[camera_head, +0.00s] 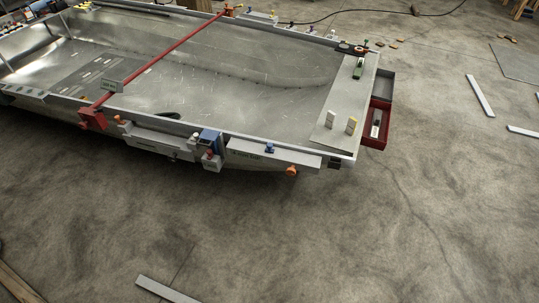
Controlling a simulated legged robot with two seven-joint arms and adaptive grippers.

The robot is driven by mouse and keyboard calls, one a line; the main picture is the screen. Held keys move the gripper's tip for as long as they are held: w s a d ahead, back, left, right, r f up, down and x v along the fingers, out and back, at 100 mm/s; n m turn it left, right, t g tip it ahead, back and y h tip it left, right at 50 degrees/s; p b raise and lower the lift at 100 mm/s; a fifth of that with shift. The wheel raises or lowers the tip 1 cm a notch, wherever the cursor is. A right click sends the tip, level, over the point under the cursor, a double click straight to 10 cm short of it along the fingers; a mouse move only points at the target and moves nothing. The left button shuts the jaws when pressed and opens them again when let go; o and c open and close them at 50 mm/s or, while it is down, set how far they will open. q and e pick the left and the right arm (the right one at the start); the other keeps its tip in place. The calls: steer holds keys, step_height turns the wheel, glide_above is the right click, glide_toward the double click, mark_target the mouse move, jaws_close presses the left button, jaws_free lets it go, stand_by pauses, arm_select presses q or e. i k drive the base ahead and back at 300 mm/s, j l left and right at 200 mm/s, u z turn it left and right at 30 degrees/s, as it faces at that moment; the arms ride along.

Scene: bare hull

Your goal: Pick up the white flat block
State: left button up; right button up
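A small whitish block (331,118) stands on the flat grey end panel (345,100) at the right end of the metal hull. A similar block with a yellowish tint (352,125) stands just to its right, apart from it. The whitish block looks upright and is very small in the picture. Neither of my grippers shows in the head view.
The long metal hull (215,75) fills the upper left, with a red bar (165,55) across it. A red bin (376,124) hangs at its right end. Pale strips (480,96) lie on the floor at right. The concrete floor in front is mostly clear.

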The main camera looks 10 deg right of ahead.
mark_target(331, 116)
steer(key=i+z, duration=0.5)
steer(key=z, duration=0.15)
steer(key=i+z, duration=0.2)
steer(key=z, duration=0.15)
